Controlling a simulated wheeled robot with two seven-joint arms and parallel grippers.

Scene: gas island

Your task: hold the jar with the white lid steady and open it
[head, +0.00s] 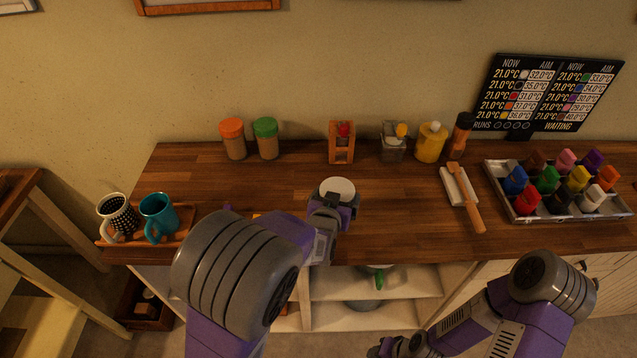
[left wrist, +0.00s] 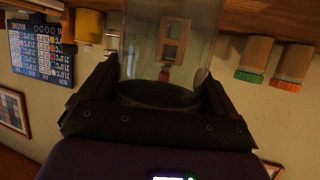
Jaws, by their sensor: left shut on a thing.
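The jar's round white lid (head: 338,187) shows near the front middle of the counter in the head view, and it is on the jar. My left gripper (head: 332,205) is around the jar just below the lid, and its arm hides most of the body. In the left wrist view the clear glass jar (left wrist: 170,45) stands between the two dark fingers, which are shut on it. My right gripper (head: 388,347) is low at the bottom edge of the head view, away from the jar, in front of the counter. Its fingers are too cut off to judge.
Orange-lidded (head: 234,142) and green-lidded (head: 267,140) jars, a wooden stand (head: 342,150) and bottles line the back. A white block with a wooden tool (head: 463,196) and a tray of coloured items (head: 527,213) are right; mugs (head: 158,216) are left. Counter between is mostly free.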

